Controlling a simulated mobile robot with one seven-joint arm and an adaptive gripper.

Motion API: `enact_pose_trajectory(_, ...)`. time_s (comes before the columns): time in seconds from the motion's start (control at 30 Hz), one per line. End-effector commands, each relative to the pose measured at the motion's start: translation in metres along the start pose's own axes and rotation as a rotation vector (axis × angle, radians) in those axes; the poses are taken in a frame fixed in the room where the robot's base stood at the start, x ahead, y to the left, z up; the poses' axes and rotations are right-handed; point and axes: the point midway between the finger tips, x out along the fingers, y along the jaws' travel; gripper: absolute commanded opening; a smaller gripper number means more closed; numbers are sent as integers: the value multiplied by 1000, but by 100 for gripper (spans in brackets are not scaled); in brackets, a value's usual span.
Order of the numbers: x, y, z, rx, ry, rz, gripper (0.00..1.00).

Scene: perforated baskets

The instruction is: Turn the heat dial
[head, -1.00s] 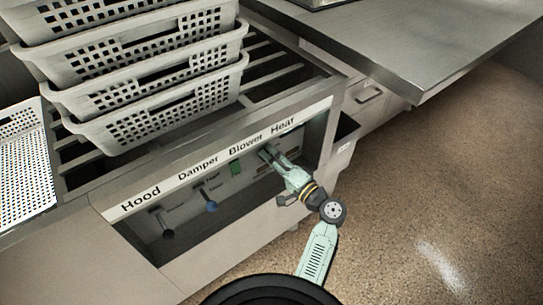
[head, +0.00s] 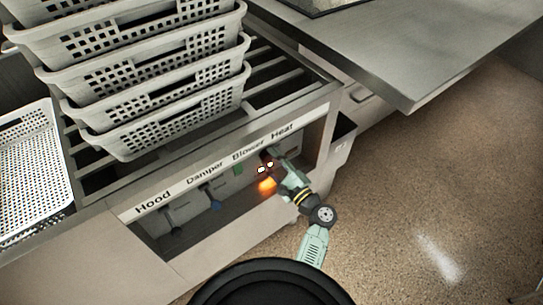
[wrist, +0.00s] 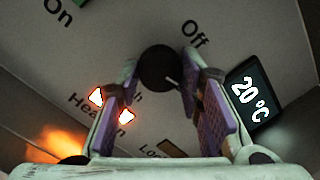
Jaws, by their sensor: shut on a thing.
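The heat dial (wrist: 157,68) is a round black knob with a small white mark pointing to the lower right in the wrist view. My gripper (wrist: 161,62) has its two purple-padded fingers on either side of the dial, shut on it. "Off" is printed at the dial's upper right, and partly hidden lettering lies at its lower left. In the head view my gripper (head: 272,156) reaches the panel under the "Heat" label (head: 282,131) and hides the dial. Orange-white lights (wrist: 126,116) glow beside the left finger, with an orange glow at the lower left.
Stacked perforated baskets (head: 165,128) stand above the panel. A metal table (head: 410,50) is at upper right; floor is clear.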

Motion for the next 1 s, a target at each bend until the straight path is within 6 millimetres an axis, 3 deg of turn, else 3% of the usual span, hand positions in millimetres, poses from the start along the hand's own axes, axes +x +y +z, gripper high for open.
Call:
enact_pose_trajectory(0.4, 0, 1, 1, 216, 14, -18, 5)
enact_pose_trajectory(1.0, 0, 1, 0, 255, 16, -22, 5)
